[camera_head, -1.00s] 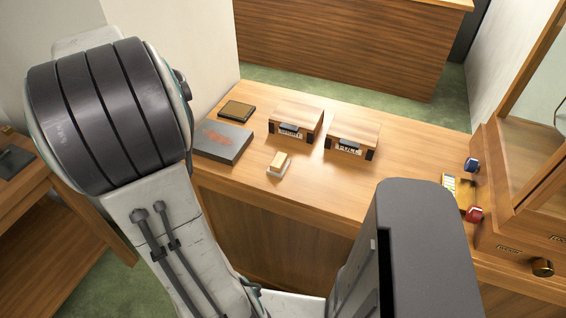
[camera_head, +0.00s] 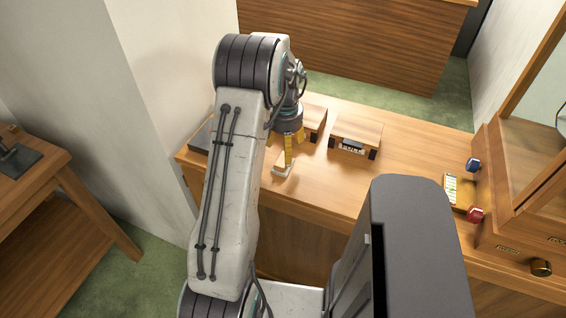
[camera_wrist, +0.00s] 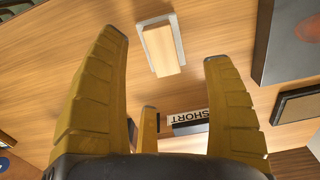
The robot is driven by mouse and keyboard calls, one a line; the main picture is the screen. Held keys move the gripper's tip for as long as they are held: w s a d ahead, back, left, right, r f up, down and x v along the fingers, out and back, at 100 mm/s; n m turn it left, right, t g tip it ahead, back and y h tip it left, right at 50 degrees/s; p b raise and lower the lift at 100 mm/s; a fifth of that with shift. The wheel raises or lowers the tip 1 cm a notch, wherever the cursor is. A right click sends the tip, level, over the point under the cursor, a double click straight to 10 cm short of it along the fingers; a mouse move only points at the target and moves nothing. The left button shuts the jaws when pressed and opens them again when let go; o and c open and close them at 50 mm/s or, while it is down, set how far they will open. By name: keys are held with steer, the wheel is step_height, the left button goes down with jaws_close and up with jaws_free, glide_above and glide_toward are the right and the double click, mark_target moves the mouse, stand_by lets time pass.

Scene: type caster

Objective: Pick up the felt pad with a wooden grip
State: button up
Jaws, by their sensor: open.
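The felt pad with a wooden grip is a small light felt block with a pale wooden handle. In the wrist view the pad (camera_wrist: 163,47) lies on the desk at the top middle, beyond and between my fingertips. In the head view the pad (camera_head: 280,169) is partly hidden behind my gripper (camera_head: 288,152), which hangs just above or beside it. In the wrist view my gripper (camera_wrist: 166,45) has its yellow fingers spread wide with nothing between them.
A wooden box with a label (camera_head: 355,136) stands right of my arm, with another partly hidden behind the wrist. A dark flat box (camera_wrist: 288,45) lies beside the pad. A blue stamp (camera_head: 472,165) and red stamp (camera_head: 475,213) are at right. The desk's middle right (camera_head: 410,150) is clear.

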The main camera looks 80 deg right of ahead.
steer(key=shift+s+a+f+p, duration=0.1)
steer(key=shift+f+p, duration=0.15)
steer(key=shift+f, duration=0.7)
steer(key=shift+w+a+f+p, duration=0.1)
steer(key=shift+f+p, duration=0.1)
steer(key=shift+f, duration=0.8)
steer(key=shift+s+a+f+p, duration=0.1)
steer(key=shift+f+p, duration=0.15)
steer(key=shift+f, duration=0.7)
steer(key=c, duration=1.3)
steer(key=shift+r, duration=0.1)
steer(key=shift+r, duration=0.6)
step_height(320, 180, up, 3)
steer(key=shift+f+b, duration=0.2)
steer(key=shift+b, duration=0.4)
steer(key=s+d+r, duration=0.1)
steer(key=s+r, duration=0.1)
steer(key=s, duration=0.1)
steer(key=s+d+r, duration=0.2)
steer(key=s, duration=0.2)
steer(key=s+d+r, duration=0.2)
steer(key=s+r, duration=0.1)
steer(key=shift+s+b, duration=0.25)
steer(key=shift+b, duration=0.05)
